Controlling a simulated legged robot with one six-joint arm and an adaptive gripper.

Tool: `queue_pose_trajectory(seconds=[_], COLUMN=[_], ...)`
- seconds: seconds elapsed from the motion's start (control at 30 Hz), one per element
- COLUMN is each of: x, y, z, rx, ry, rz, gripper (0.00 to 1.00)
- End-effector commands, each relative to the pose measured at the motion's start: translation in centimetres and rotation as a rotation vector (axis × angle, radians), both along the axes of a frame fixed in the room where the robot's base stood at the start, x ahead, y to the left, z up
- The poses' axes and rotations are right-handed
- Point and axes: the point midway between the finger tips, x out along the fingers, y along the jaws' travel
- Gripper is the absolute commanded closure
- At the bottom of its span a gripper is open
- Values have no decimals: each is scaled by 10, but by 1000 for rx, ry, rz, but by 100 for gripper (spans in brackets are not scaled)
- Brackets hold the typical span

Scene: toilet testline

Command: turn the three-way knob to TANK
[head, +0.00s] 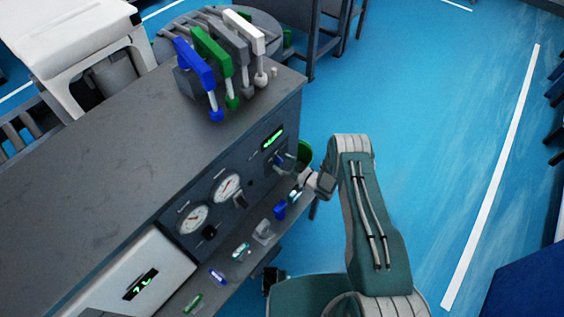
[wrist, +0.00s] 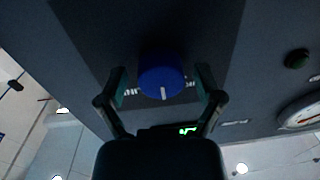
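The three-way knob (wrist: 161,76) is a round blue knob on a dark panel, with a white pointer line that points down in the wrist view. Pale label letters show on both sides of it, partly hidden and unreadable. My gripper (wrist: 162,78) is open, with one finger on each side of the knob and a visible gap to it on both sides. In the head view my gripper (head: 287,166) is at the panel's right end, below a green-lit display (head: 273,138). There the knob is mostly hidden by the gripper.
Two round gauges (head: 228,187) sit left of my gripper on the cabinet front. Blue, green, grey and white levers (head: 205,62) stand on the cabinet top (head: 110,165). Small coloured parts (head: 280,210) sit along a lower ledge. Blue floor (head: 440,110) is open to the right.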

Motion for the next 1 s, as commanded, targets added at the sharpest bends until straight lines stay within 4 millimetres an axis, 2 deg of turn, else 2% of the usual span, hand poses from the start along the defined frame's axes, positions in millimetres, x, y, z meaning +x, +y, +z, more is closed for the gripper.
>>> queue_pose_trajectory(seconds=[0.03,0.07,0.1,0.13,0.57,1.0], x=[0,0,0,0,1,2], y=[0,0,0,0,0,0], z=[0,0,0,0,1,2], rx=[0,0,0,-1,-27,-222], ry=[0,0,0,-1,-36,-289], rz=[0,0,0,0,-1,-1], gripper=[53,66,84,91,91,91])
